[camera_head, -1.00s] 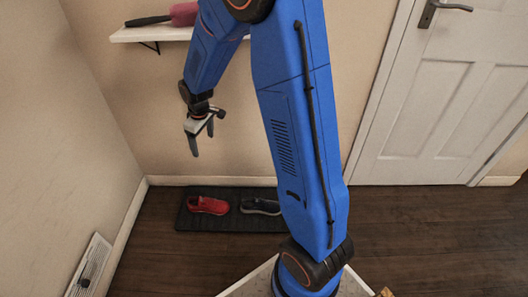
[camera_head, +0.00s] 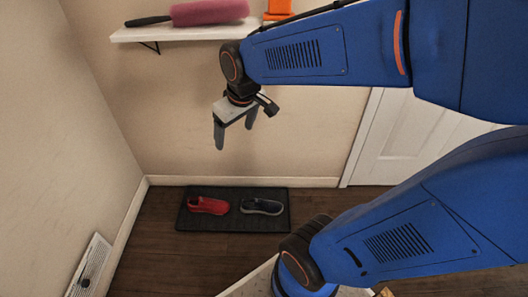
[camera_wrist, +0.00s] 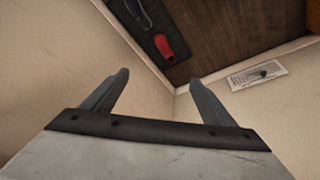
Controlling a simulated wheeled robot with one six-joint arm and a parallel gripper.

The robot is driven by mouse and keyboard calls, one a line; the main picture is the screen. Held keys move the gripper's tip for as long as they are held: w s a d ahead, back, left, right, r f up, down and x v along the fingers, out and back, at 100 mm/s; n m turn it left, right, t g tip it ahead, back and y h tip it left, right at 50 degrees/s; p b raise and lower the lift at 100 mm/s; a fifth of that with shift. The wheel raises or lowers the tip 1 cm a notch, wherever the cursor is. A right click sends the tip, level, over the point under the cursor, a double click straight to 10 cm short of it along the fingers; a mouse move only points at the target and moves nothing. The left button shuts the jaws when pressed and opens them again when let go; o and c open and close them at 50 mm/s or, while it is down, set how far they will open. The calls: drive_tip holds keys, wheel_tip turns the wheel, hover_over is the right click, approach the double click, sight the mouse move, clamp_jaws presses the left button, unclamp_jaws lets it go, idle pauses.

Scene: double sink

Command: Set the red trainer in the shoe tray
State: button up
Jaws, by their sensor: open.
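The red trainer (camera_head: 208,205) lies in the left half of the black shoe tray (camera_head: 232,225) on the floor by the back wall. A dark trainer (camera_head: 262,206) lies to its right in the same tray. In the wrist view the red trainer (camera_wrist: 164,46) and dark trainer (camera_wrist: 139,13) show in the tray (camera_wrist: 178,12), beyond the fingertips. My gripper (camera_head: 234,146) is open and empty, high above the tray in front of the back wall, its fingers pointing down. It also shows in the wrist view (camera_wrist: 160,82), with nothing between its fingers.
A white wall shelf (camera_head: 180,33) holds a pink duster (camera_head: 210,12) and an orange object (camera_head: 280,8). A white door (camera_head: 430,140) stands at the right. A floor-level vent (camera_head: 90,268) is on the left wall. The wooden floor around the tray is clear.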

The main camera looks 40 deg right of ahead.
drive_tip(key=s+r+m+t, duration=0.1)
drive_tip(key=s+m, duration=0.1)
drive_tip(key=s, duration=1.1)
drive_tip(key=shift+d+r, duration=0.4)
